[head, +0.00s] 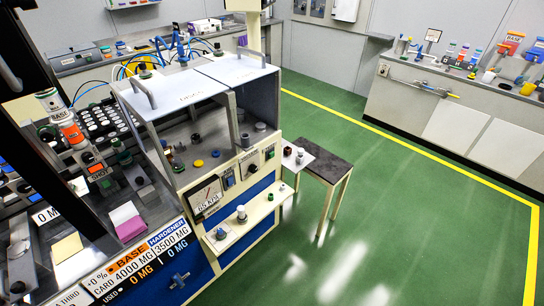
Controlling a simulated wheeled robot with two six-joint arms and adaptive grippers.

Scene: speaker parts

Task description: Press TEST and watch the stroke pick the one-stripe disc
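The open-fronted bench cabinet (225,92) stands left of centre, with loose small parts inside. A yellow disc (198,163) and a small blue piece (215,154) lie on its floor. Stripes on any disc are too small to make out. Below is a front panel with a pressure dial (206,196), a knob panel (250,164) and small switches; I cannot read which control is TEST. A narrow cream ledge (250,218) under it carries a white cylinder (241,212) and a blue-grey piece (220,233). Neither of my grippers shows.
A small dark-topped table (327,165) stands right of the cabinet. The green floor (410,190) is clear. A counter (460,85) runs along the right.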

